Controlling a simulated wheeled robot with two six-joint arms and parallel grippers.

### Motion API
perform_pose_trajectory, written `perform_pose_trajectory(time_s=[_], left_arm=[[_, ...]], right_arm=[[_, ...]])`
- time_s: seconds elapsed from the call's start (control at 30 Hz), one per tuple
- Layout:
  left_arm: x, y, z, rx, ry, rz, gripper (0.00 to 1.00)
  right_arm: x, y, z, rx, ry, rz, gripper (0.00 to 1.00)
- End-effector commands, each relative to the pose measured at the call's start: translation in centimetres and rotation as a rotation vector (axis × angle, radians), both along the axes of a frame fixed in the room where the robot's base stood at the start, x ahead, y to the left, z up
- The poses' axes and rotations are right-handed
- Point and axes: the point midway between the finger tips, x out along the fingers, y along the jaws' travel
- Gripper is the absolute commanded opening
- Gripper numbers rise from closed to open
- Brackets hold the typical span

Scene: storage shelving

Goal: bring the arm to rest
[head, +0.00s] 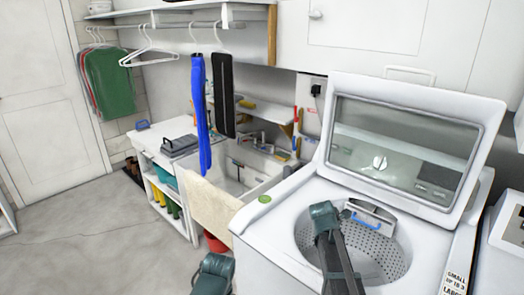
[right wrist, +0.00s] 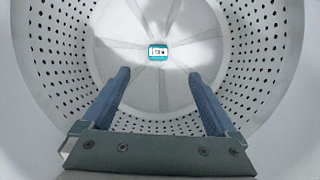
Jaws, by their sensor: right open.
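My right gripper (right wrist: 158,74) is open, with its two blue fingers apart and nothing between them. In the head view my right arm reaches over the top-loading washing machine (head: 262,222), and the right gripper (head: 364,222) is at the mouth of its drum. In the right wrist view the fingers point down into the perforated drum (right wrist: 262,60). The drum looks empty apart from a small teal-edged label (right wrist: 158,52) at its centre. Part of my left arm shows at the bottom of the head view, but its gripper is not in view.
The washer's glass lid (head: 400,150) stands raised behind the drum. A sink (head: 240,175) and a low white shelf unit (head: 165,190) are to the left. Clothes hang from a rail (head: 200,12). A red bucket (head: 215,242) is beside the washer. Floor (head: 80,235) at left is clear.

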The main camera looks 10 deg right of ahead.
Motion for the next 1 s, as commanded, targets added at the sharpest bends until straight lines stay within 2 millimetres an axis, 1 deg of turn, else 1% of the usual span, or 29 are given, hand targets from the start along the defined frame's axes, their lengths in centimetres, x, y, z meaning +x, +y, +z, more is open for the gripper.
perform_pose_trajectory(time_s=[0.03,0.17,0.8,0.9,1.0], left_arm=[[0.0,0.0,-0.7,0.000,0.000,0.000,0.81],[0.0,0.0,-2.1,0.000,0.000,0.000,0.81],[0.0,0.0,-10.0,0.000,0.000,-0.001,0.81],[0.0,0.0,-10.9,0.000,0.000,-0.001,0.81],[0.0,0.0,-11.4,0.000,0.000,-0.001,0.81]], right_arm=[[0.1,-0.2,-0.7,0.000,0.000,-0.001,0.94],[0.2,-0.6,-2.1,0.000,0.000,0.000,0.94],[1.3,-3.7,-10.0,0.000,0.000,-0.001,0.94],[1.4,-4.1,-10.9,0.000,0.000,-0.001,0.94],[1.4,-4.1,-11.4,0.000,-0.001,0.000,0.94]])
